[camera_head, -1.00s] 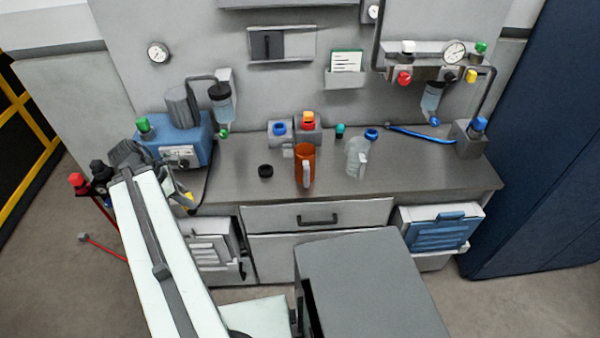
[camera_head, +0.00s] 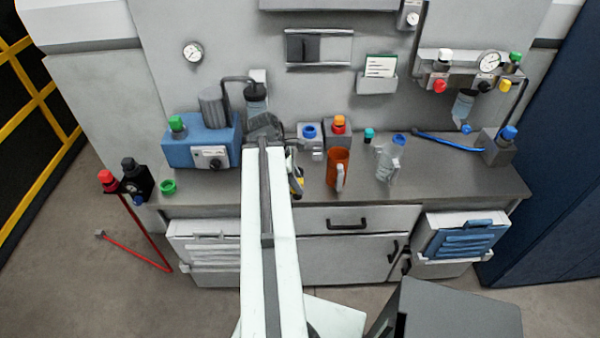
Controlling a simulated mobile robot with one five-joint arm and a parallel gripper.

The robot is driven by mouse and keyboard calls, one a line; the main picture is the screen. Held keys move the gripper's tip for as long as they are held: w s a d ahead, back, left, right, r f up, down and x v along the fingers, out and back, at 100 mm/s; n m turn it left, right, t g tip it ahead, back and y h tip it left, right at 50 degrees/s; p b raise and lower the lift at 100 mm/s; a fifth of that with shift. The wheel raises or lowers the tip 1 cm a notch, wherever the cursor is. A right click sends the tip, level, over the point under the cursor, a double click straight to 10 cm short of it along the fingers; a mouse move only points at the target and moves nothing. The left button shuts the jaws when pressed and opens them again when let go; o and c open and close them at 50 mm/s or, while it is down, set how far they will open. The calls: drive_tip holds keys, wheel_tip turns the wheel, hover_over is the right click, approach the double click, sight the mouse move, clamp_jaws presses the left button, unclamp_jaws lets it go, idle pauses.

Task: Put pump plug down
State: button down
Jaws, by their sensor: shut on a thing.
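My gripper (camera_head: 297,184) hangs at the far end of my arm, just above the front part of the grey bench top, left of an orange jug (camera_head: 337,168). It is shut on the pump plug, which is small in view and mostly hidden by the gripper and arm. A yellow and dark bit shows at the jaws. I cannot tell whether the plug touches the bench. The blue pump unit (camera_head: 180,153) with a green cap stands to the left on the bench.
A clear jug (camera_head: 386,162) stands right of the orange one. A green ring (camera_head: 168,187) lies at the bench's left front. Bare bench top (camera_head: 450,175) shows at right.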

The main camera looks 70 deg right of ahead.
drive_tip(key=shift+s+d+f+b, duration=0.2)
drive_tip(key=shift+d+f+b, duration=0.1)
drive_tip(key=shift+f+b, duration=0.35)
drive_tip(key=shift+s+d+f+b, duration=0.2)
drive_tip(key=shift+d+f+b, duration=0.05)
drive_tip(key=shift+f+b, duration=0.35)
drive_tip(key=shift+s+r, duration=0.1)
drive_tip(key=shift+r, duration=0.1)
drive_tip(key=w+d, duration=0.3)
drive_tip(key=d, duration=0.4)
drive_tip(key=w+d+f, duration=0.1)
drive_tip(key=w+d, duration=0.3)
drive_tip(key=d, duration=0.3)
drive_tip(key=shift+f+b, duration=0.15)
drive_tip(key=shift+b, duration=0.25)
drive_tip(key=f+b, duration=0.4)
drive_tip(key=shift+w+d, duration=0.1)
drive_tip(key=shift+d, duration=0.1)
drive_tip(key=c, duration=1)
unclamp_jaws()
drive_tip(key=shift+r, duration=0.1)
